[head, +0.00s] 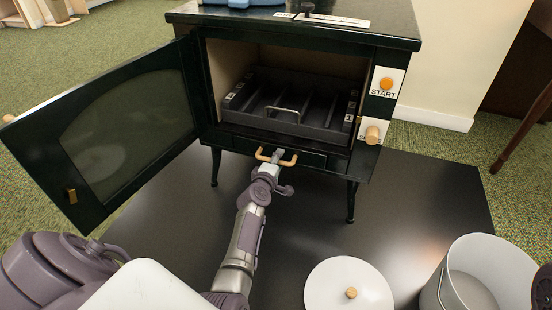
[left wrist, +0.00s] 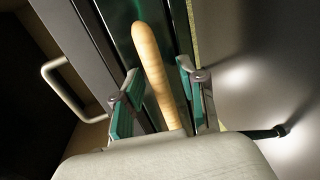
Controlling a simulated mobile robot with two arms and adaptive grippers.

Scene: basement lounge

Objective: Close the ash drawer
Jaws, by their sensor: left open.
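The black stove (head: 395,40) stands ahead on a dark floor plate. The ash drawer's dark green front (head: 312,160) is low on the stove, under the open firebox. Its pale wooden handle (head: 289,162) sticks out toward me; how far the drawer stands out is hard to tell. My left gripper (head: 274,168) is at the handle. In the left wrist view, the handle (left wrist: 154,62) runs between the two open, teal-padded fingers of the left gripper (left wrist: 162,96). I see clear gaps beside it there.
The stove's glass door (head: 115,135) hangs wide open on the left. A dark tray (head: 310,133) with a metal handle sits inside the firebox. A white lid (head: 330,285) and a white bucket (head: 500,265) stand at the front right. The plate (head: 420,200) right of the stove is clear.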

